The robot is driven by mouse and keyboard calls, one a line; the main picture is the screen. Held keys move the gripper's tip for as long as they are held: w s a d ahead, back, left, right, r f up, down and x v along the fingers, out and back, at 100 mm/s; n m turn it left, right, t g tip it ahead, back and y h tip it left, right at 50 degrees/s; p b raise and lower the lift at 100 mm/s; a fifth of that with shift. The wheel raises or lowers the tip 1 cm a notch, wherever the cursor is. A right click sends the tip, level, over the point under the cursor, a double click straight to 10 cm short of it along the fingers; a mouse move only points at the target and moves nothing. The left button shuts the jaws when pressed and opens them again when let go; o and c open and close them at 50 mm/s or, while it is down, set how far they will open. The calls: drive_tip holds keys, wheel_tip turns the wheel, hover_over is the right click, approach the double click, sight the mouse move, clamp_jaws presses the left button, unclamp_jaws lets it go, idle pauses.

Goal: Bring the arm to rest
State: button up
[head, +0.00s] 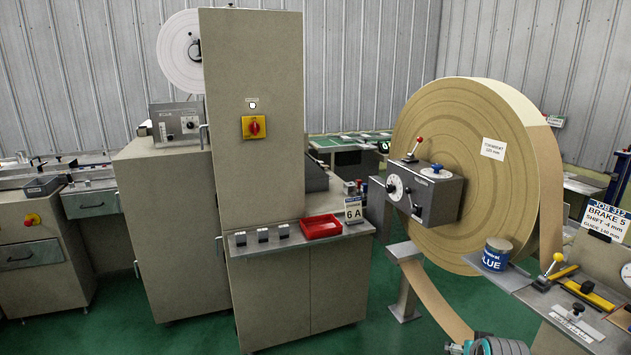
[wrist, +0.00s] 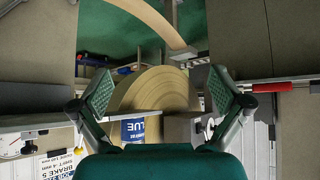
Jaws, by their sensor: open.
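My gripper (wrist: 161,90) is open in the wrist view, its two pads wide apart with nothing between them. The picture there appears upside down. Behind the gap, well apart from the pads, shows the big tan paper roll (wrist: 150,92). The blue glue pot (wrist: 142,129) shows below it. I cannot make out the gripper in the head view; only a grey ribbed and teal part, partly cut off, shows at its bottom edge.
The paper roll (head: 450,150) stands at right with a brake box (head: 436,198) on its face. A bench at right carries the glue pot (head: 496,254), yellow-handled tools and a job sign (head: 605,222). A cabinet (head: 255,100) with a red tray (head: 321,227) stands centre. Green floor (head: 400,335) lies between.

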drive_tip(key=s+a+f+n+t, duration=0.1)
drive_tip(key=s+a+f+t, duration=0.1)
drive_tip(key=s+a+f, duration=0.7)
drive_tip(key=s+a+f+n+t, duration=0.1)
drive_tip(key=s+a+f, duration=0.15)
drive_tip(key=s, duration=0.55)
drive_tip(key=s+a+f, duration=0.2)
drive_tip(key=s+f, duration=0.1)
drive_tip(key=s, duration=0.6)
drive_tip(key=s+a+r+t+y, duration=0.1)
drive_tip(key=s+a+r, duration=0.1)
drive_tip(key=s+r, duration=0.5)
drive_tip(key=s+a+r+n+t+y, duration=0.1)
drive_tip(key=s+r, duration=0.6)
drive_tip(key=s, duration=1.2)
drive_tip(key=shift+a+n+t+y, duration=0.3)
drive_tip(key=shift+a+t, duration=0.5)
drive_tip(key=shift+a, duration=0.35)
drive_tip(key=shift+r, duration=0.1)
